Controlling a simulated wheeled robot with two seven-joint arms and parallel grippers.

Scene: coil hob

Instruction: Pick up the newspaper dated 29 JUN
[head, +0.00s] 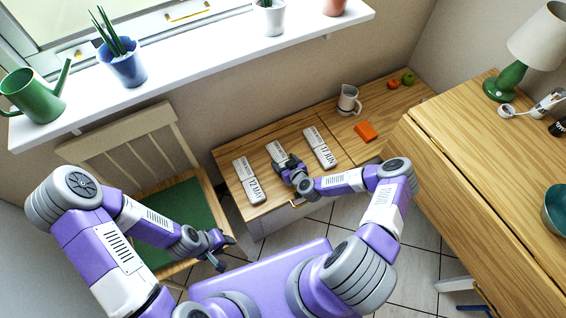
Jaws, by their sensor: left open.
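Three folded newspapers lie side by side on the low wooden cabinet. The left newspaper (249,180) reads 12 MAY. The right newspaper (320,148) shows a JUN date; its day number looks like 17 but is small. The middle newspaper (276,151) is partly covered by my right gripper, so its date is hidden. My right gripper (287,166) is at the near part of the middle newspaper; its fingers are too hidden to tell whether they are closed on it. My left gripper (223,251) is open and empty, near the front edge of the chair seat.
A chair with a green seat (187,215) stands left of the cabinet (232,148). A jug (348,101), an orange block (366,131) and fruit (407,79) occupy the cabinet's right part. A wooden table (480,160) stands right. A windowsill (200,65) with pots overhangs behind.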

